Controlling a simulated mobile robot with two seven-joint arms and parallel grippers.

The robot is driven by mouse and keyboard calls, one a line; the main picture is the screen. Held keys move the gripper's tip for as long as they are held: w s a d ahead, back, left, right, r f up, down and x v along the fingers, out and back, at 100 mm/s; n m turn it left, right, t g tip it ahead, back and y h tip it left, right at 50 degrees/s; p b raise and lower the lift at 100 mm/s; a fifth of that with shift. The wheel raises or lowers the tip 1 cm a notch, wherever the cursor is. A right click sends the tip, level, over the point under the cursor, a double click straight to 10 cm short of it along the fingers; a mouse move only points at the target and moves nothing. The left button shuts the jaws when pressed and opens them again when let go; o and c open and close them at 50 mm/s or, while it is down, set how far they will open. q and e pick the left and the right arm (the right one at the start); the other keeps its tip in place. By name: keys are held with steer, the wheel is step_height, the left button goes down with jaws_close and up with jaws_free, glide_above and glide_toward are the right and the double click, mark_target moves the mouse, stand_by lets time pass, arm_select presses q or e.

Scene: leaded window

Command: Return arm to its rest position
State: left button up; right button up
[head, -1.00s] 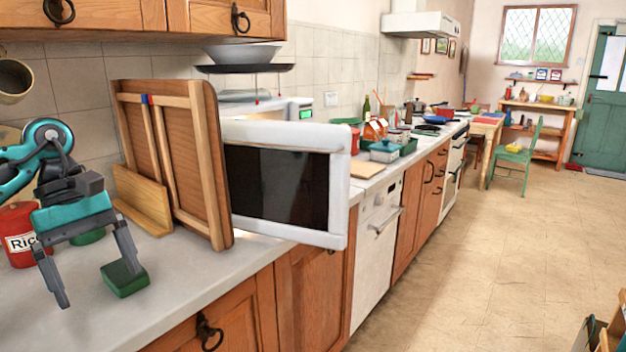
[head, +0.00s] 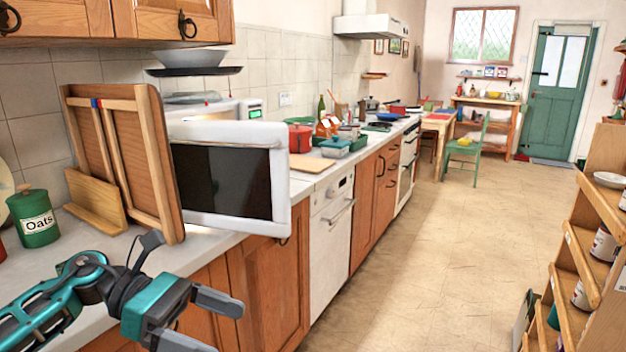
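My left arm comes in at the lower left of the head view, teal and dark grey. Its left gripper (head: 214,322) is open, with its two fingers apart and nothing between them. It is in front of the counter's wooden cupboards, pointing to the right. My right gripper is not in the frame.
The white microwave's door (head: 234,178) stands open over the counter edge, close beyond my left gripper. A wooden rack (head: 140,150) and a green Oats tin (head: 35,217) stand on the counter. A wooden shelf unit (head: 597,192) is at the right. The floor (head: 430,260) between is clear.

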arm_select(q)
steer(key=d+n+t+h, duration=0.5)
steer(key=n, duration=0.4)
step_height(320, 180, down, 6)
steer(key=w+a+n+t+y, duration=0.2)
steer(key=n+t+y, duration=0.4)
steer(key=n+t, duration=0.95)
steer(key=s+a+f+n+g+y, duration=0.1)
steer(key=s+f+n+g+y, duration=0.1)
steer(key=s+f+n+y, duration=0.2)
steer(key=s+a+f+n+g+y, duration=0.2)
steer(key=s+f+n+g+y, duration=0.1)
steer(key=f+n, duration=0.7)
steer(key=s+a+f+n+g+y+p, duration=0.1)
steer(key=s+f+n, duration=0.5)
steer(key=n, duration=0.6)
steer(key=a+f+g+y, duration=0.1)
steer(key=g+y, duration=0.1)
steer(key=y, duration=0.1)
steer(key=shift+s+a+y, duration=0.15)
steer(key=shift+s+y, duration=0.15)
steer(key=shift+y, duration=0.1)
steer(key=shift+g, duration=0.25)
